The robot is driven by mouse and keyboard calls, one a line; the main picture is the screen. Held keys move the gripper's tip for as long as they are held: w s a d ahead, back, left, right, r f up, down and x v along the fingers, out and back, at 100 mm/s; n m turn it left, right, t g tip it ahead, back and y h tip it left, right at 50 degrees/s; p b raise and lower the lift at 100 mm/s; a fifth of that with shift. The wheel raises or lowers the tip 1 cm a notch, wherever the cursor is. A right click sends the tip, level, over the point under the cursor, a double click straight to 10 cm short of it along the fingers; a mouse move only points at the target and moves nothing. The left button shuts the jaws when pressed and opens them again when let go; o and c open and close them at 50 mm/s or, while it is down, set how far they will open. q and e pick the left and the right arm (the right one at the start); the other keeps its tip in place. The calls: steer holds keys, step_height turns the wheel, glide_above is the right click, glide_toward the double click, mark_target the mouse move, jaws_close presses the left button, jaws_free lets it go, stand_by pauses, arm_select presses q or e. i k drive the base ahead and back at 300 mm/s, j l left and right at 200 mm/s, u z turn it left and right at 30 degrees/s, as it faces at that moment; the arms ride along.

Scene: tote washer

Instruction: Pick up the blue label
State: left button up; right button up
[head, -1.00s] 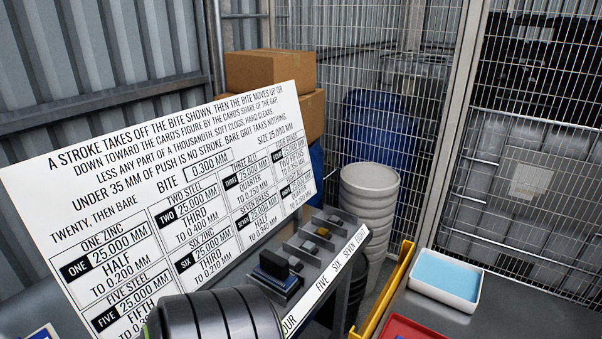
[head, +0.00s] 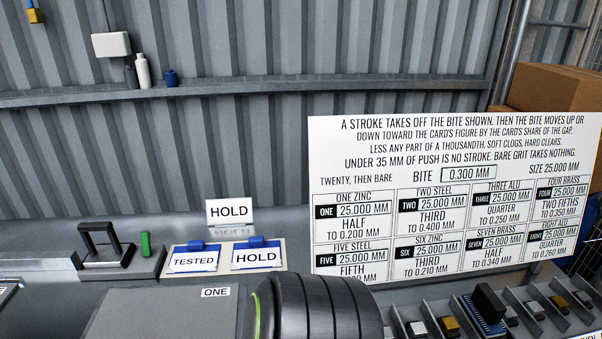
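Two blue-and-white labels lie side by side on a pale board on the bench, left of centre in the head view. The left label (head: 194,262) reads TESTED and the right label (head: 257,258) reads HOLD. Each has a small blue raised piece at its upper edge. Behind them stands a white HOLD sign (head: 229,211). Neither of my grippers is in view, so I cannot see what they hold. A dark, ribbed round part stands in the foreground, to the right of and below the labels.
A large white instruction board (head: 450,195) stands at the right. Left of the labels are a black frame fixture (head: 103,245) and a green upright piece (head: 145,245). A grey block marked ONE (head: 160,325) is in front. Slots with small blocks (head: 490,310) run along the lower right.

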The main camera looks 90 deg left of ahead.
mark_target(258, 253)
steer(key=u, duration=0.95)
steer(key=j+u, duration=0.1)
steer(key=u, duration=1.75)
steer(key=i+u, duration=0.1)
steer(key=u, duration=0.4)
